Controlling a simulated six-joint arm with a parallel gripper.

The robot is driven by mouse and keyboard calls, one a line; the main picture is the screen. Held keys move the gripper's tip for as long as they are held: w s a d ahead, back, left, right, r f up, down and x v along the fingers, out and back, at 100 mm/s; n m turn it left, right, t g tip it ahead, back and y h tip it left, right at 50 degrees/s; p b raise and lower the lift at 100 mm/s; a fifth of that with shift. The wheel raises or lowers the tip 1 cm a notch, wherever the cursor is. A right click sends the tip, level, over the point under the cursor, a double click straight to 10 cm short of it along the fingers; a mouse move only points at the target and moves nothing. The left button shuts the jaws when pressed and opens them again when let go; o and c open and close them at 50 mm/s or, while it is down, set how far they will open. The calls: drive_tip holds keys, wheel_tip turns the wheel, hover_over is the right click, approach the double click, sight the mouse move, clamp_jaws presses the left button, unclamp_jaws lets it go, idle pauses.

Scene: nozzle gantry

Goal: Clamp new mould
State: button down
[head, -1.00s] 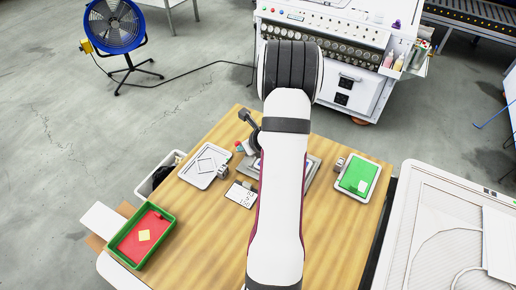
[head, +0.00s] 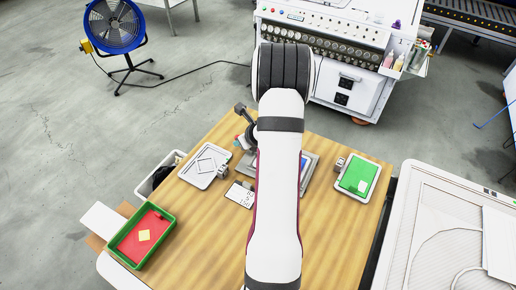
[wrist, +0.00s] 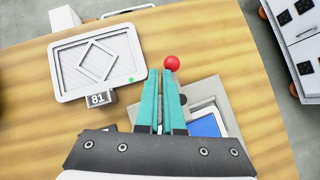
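In the wrist view my gripper (wrist: 161,73) has two teal fingers lying close together with a narrow gap. A red ball knob (wrist: 172,62) shows right at the fingertips, by the right finger; whether it is held is unclear. A grey fixture plate (wrist: 205,88) lies to the right of the fingers, with a blue, white-edged piece (wrist: 205,125) on it. Fingers hide part of the fixture. In the head view my arm covers most of the fixture (head: 312,165); only a sliver of the blue piece (head: 304,163) shows.
A white tray with a diamond outline (head: 219,158) stands left of the fixture, with an 81 tag (wrist: 99,99). A white card (head: 240,194) lies nearby. A green-faced tray (head: 357,177) is at the right, a green-rimmed red bin (head: 122,257) at the left. The front wooden tabletop is clear.

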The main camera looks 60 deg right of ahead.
idle(0.4)
drive_tip(key=s+a, duration=0.2)
drive_tip(key=a, duration=0.1)
drive_tip(key=shift+r, duration=0.35)
drive_tip(key=s+a+r, duration=0.3)
drive_tip(key=a+r, duration=0.2)
drive_tip(key=r, duration=0.2)
drive_tip(key=shift+s+a+r, duration=0.3)
drive_tip(key=shift+s+r, duration=0.1)
